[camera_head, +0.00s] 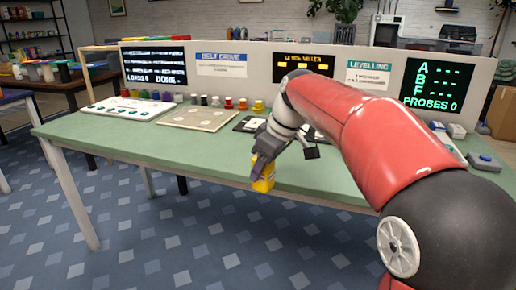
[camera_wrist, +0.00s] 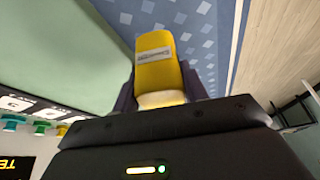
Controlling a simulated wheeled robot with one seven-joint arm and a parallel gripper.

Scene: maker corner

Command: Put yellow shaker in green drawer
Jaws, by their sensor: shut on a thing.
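The yellow shaker (camera_head: 264,181) is held in my gripper (camera_head: 262,168) at the front edge of the green-topped table. In the wrist view the yellow shaker (camera_wrist: 156,62) sits between the two dark fingers of my gripper (camera_wrist: 160,88), with a pale label on its side. My gripper is shut on it. The shaker's lower part shows beneath the fingers in the head view, close to the table edge and over the floor side. I see no green drawer in either view.
The green table (camera_head: 130,135) bears a white board (camera_head: 125,107), a beige panel (camera_head: 197,118) and a row of small coloured pots (camera_head: 228,102). Screens stand along the back panel. Blue patterned floor (camera_head: 170,235) lies open in front of the table.

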